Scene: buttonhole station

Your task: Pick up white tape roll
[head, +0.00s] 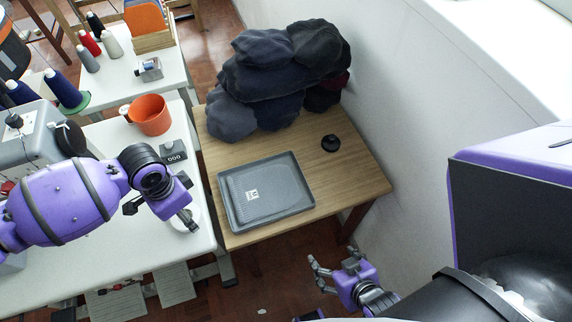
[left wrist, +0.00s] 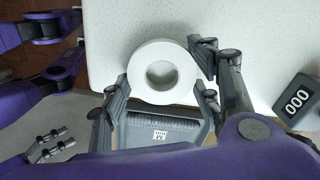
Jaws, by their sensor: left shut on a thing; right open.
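The white tape roll (left wrist: 160,49) shows in the left wrist view as a thick ring with a round hole, its hole facing the camera. My left gripper (left wrist: 163,92) has a dark finger on each side of it and is shut on it. In the head view my left gripper (head: 187,216) is over the right edge of the white table, and hides most of the roll. I cannot tell whether the roll touches the tabletop. My right gripper (head: 320,273) is open and empty, low in front of the wooden table.
The wooden table (head: 357,178) holds a grey tray (head: 290,204), a heap of dark caps (head: 262,85) and a small black object (head: 331,143). On the white table (head: 112,250), a counter box (head: 173,153) and an orange pot (head: 150,115) stand behind my left gripper.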

